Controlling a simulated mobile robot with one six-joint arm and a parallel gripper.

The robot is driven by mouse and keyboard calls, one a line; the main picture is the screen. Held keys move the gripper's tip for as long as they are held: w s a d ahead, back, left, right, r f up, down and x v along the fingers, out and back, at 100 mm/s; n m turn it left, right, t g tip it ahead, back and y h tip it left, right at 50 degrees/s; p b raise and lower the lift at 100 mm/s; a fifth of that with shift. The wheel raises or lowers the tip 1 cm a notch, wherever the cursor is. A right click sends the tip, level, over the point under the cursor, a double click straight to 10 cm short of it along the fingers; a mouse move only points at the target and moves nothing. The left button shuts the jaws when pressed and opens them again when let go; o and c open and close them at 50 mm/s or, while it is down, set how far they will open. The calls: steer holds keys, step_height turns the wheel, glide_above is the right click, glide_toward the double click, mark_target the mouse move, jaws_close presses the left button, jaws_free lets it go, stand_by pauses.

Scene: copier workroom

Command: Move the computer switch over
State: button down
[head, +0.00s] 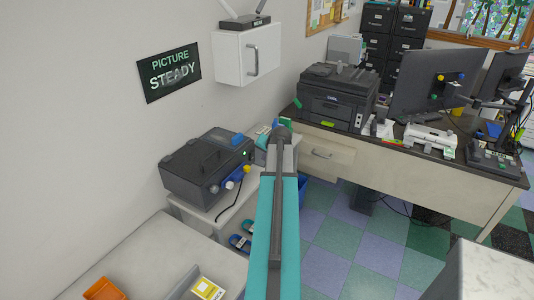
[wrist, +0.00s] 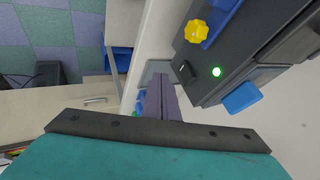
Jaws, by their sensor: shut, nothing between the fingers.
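A dark grey boxy machine (head: 206,165) stands on a low white stand against the wall in the head view. In the wrist view its front (wrist: 235,50) fills the upper right, with a yellow knob (wrist: 196,31), a lit green round light (wrist: 216,72), and a small black lever-like switch (wrist: 184,72). I cannot tell surely whether this is the computer switch, nor which way it is set. My gripper (wrist: 161,82) is shut and empty, just left of and below the black switch in the wrist view, with no clear contact. In the head view my arm hides its fingertips.
A blue block-like part (wrist: 242,97) sticks out from the machine near my gripper. A desk (head: 400,160) with a printer (head: 335,97) and monitors stands at right. A white cabinet (head: 246,56) hangs above. Checkered floor (head: 340,240) lies open between.

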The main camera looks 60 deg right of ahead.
mark_target(252, 156)
steer(key=w+p, duration=0.2)
steer(key=w, duration=0.2)
steer(key=shift+w+d+f, duration=0.1)
steer(key=shift+w+d, duration=0.05)
steer(key=shift+w, duration=0.05)
steer(key=shift+w, duration=0.1)
steer(key=shift+w, duration=0.15)
stand_by(0.5)
steer(key=shift+r, duration=0.25)
steer(key=shift+r, duration=0.65)
